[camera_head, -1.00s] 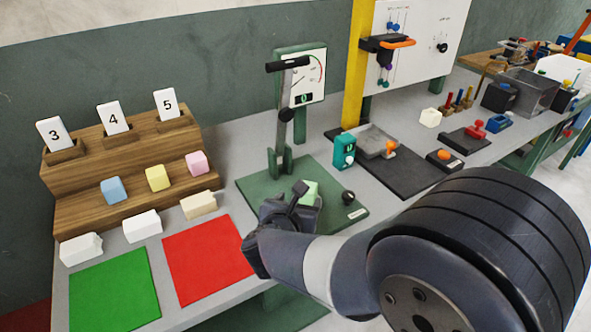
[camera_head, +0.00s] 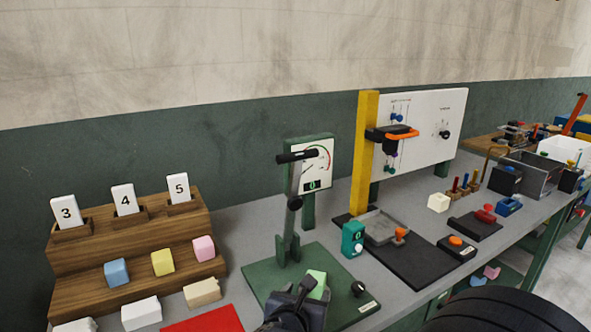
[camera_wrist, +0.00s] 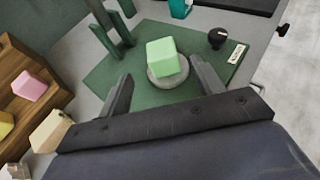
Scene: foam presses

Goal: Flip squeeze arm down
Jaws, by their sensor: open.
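The squeeze arm (camera_head: 293,190) is a grey lever with a black crossbar handle (camera_head: 297,156) at its top. It stands upright on the green press base (camera_head: 262,278), in front of the dial gauge (camera_head: 318,158). A light green foam block (camera_head: 318,283) sits on the base; in the wrist view the foam block (camera_wrist: 162,57) rests on a round grey pad (camera_wrist: 168,78). My gripper (camera_wrist: 163,85) is open, its fingers on either side of the block and apart from it. In the head view my gripper (camera_head: 305,290) is low in front of the block, partly hiding it.
A wooden stepped rack (camera_head: 138,250) with number cards and coloured blocks stands at left. A black knob (camera_head: 358,289) is on the base's right. A teal box (camera_head: 352,239) and black plate (camera_head: 405,262) stand to the right. The air above the base is clear.

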